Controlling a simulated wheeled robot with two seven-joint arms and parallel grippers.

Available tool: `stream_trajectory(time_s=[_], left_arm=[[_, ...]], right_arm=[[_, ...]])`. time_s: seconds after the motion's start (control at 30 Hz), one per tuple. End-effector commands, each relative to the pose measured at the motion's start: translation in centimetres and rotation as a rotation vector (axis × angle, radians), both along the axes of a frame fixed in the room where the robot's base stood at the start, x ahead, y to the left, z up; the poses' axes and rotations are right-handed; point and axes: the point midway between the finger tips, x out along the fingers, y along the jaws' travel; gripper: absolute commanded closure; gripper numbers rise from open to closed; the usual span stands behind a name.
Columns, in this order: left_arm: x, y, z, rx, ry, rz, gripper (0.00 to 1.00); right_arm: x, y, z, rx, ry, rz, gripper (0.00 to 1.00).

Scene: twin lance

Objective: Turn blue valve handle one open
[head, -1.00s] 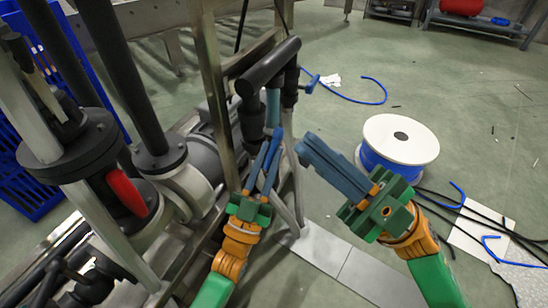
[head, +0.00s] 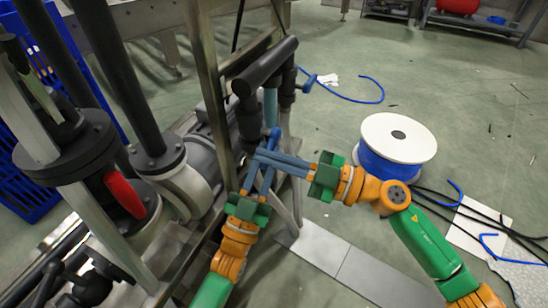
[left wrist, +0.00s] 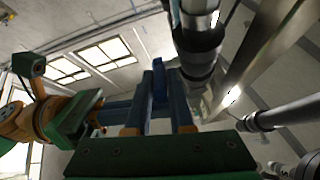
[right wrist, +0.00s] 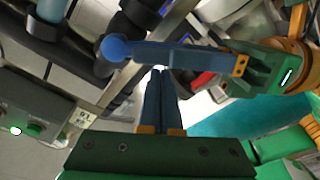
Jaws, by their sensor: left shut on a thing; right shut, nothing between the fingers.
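A blue valve handle (head: 274,134) sits low on the dark pipework in the head view. My left gripper (head: 267,150) is shut on it from below. In the left wrist view the handle (left wrist: 159,82) stands between the two fingers. In the right wrist view its rounded end (right wrist: 115,47) shows beyond the left fingers. My right gripper (head: 259,158) is shut and empty. Its fingers point left and lie across or close beside the left fingers; contact cannot be told. The fingers partly hide the handle.
A second blue handle (head: 309,82) is on the pipe at the right. A metal post (head: 207,80) and a black valve with a red part (head: 126,195) stand left. A white-topped blue spool (head: 397,138) is on the floor at right. Open floor lies beyond.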

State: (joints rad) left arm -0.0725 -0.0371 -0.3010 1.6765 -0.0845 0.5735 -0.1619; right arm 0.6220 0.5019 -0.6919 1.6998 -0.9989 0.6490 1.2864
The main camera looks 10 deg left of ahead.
Motion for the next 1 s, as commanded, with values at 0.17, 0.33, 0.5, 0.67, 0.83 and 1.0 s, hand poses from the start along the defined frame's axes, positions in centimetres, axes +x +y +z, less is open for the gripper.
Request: stream_trajectory(time_s=[0.17, 0.33, 0.5, 0.67, 0.83, 1.0], left_arm=[[0.0, -0.1, -0.1, 0.002, 0.004, -0.001, 1.0], [0.0, -0.1, -0.1, 0.002, 0.004, -0.001, 1.0], [0.0, -0.1, -0.1, 0.002, 0.004, -0.001, 1.0], [0.0, 0.0, -0.1, 0.002, 0.003, -0.001, 1.0], [0.0, 0.0, -0.1, 0.001, 0.0, 0.0, 1.0], [-0.1, 0.0, 0.1, -0.001, -0.006, 0.0, 0.49]], right_arm=[[0.5, -0.5, -0.9, 0.002, 0.0, 0.001, 1.0], [0.6, -0.5, -1.0, 0.001, -0.001, 0.001, 1.0], [0.6, -0.6, -1.2, 0.001, -0.001, 0.001, 1.0], [1.1, -0.9, -2.1, -0.001, 0.0, -0.001, 1.0], [1.2, -1.0, -2.2, -0.005, 0.002, -0.005, 1.0], [1.3, -1.0, -2.4, -0.007, 0.003, -0.009, 1.0]])
